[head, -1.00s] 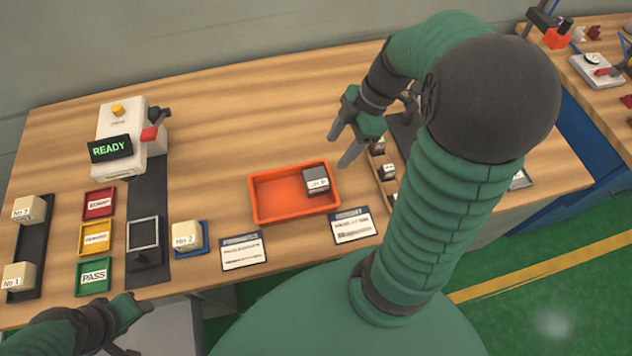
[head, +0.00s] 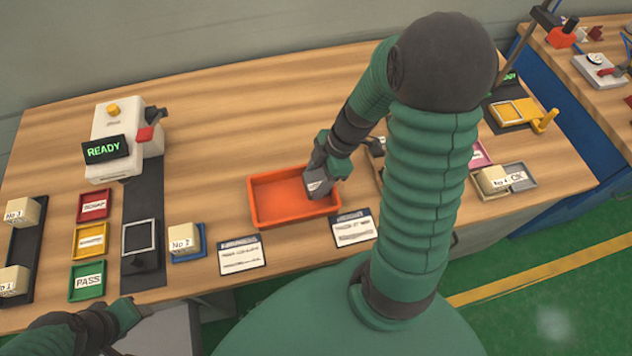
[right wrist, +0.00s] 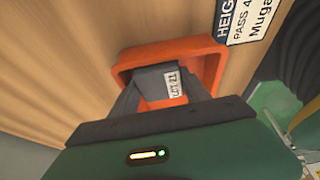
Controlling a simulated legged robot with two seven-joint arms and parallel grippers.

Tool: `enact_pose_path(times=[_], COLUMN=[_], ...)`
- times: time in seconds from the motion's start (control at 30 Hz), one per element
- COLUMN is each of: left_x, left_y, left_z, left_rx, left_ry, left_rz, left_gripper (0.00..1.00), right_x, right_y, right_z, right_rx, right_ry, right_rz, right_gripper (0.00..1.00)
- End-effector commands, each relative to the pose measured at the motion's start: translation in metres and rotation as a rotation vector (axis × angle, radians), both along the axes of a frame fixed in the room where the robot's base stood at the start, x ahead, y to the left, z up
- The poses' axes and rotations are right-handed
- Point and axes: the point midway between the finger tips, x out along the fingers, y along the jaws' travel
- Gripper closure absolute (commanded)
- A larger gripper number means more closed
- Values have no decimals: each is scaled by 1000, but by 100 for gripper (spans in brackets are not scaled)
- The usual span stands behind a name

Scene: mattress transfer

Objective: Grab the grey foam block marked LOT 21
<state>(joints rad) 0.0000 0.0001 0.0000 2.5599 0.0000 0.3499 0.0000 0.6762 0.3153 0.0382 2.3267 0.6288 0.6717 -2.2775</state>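The grey foam block (head: 317,184) is in the right part of the orange tray (head: 262,214). In the right wrist view the block (right wrist: 160,82) shows its white label reading LOT 21. My right gripper (head: 322,176) is down over the tray, with one finger on each side of the block. In the right wrist view the right gripper's fingers (right wrist: 163,92) lie close along the block's sides, and I cannot tell whether they press on it. My left gripper (head: 127,330) is at the lower left, its fingers apart and empty.
Two printed cards (head: 242,256) (head: 354,229) lie in front of the tray. A white machine (head: 120,138) reading READY and several small coloured trays stand to the left. My right arm hides part of the table's right side. The table behind the tray is clear.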

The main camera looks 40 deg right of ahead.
Motion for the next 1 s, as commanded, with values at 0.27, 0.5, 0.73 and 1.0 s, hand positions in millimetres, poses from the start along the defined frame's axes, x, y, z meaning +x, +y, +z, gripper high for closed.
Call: enact_pose_path(times=[0.27, 0.5, 0.73, 1.0], left_x=[0, 0, 0, 0], left_y=[0, 0, 0, 0], left_z=[0, 0, 10, 19], left_rx=[0, 0, 0, 0], left_ry=[0, 0, 0, 0], left_rz=[0, 0, 0, 0], left_gripper=[51, 51, 51, 51], right_x=[0, 1, 2, 2], right_y=[0, 0, -1, 1], right_z=[0, 1, 44, 95], right_rx=[0, 0, -4, -2], right_ry=[0, 0, -6, -2], right_rz=[0, 0, 0, -20], right_gripper=[84, 87, 87, 87])
